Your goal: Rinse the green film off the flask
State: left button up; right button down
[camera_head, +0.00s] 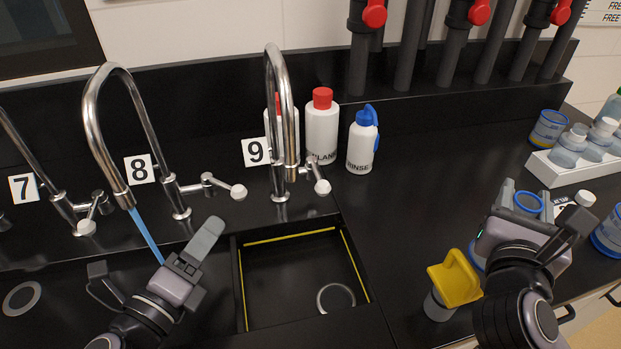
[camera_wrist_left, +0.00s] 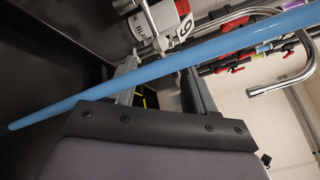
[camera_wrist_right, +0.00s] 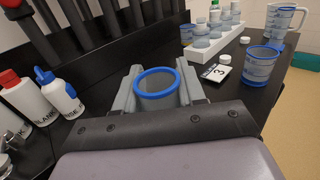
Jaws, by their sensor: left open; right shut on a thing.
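My right gripper (camera_head: 527,203) is shut on a clear blue-rimmed vessel (camera_wrist_right: 155,92), upright above the counter at the right. Its rim (camera_head: 528,201) shows between the fingers; its lower part is mostly hidden. I see no green film on it, and cannot tell if it is the flask. My left gripper (camera_head: 203,243) is open and empty, left of the sink opening. Tap 8 (camera_head: 92,120) runs a blue stream (camera_head: 146,236) down beside my left gripper. The stream crosses the left wrist view (camera_wrist_left: 150,78). Tap 8's lever with a white knob (camera_head: 238,192) is right of its spout.
Tap 9 (camera_head: 277,70) stands over the sink (camera_head: 290,236). White bottles, one with a blue cap (camera_head: 362,146), stand behind it. A yellow-topped container (camera_head: 455,280) is left of my right gripper. A white rack (camera_head: 570,173) and blue-rimmed beakers (camera_head: 549,128) are at the right.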

aim_at(234, 199)
pick_arm(q)
jog(key=x, duration=1.1)
jog(key=shift+w+p, duration=0.1)
jog(key=shift+p, duration=0.25)
grip_shut()
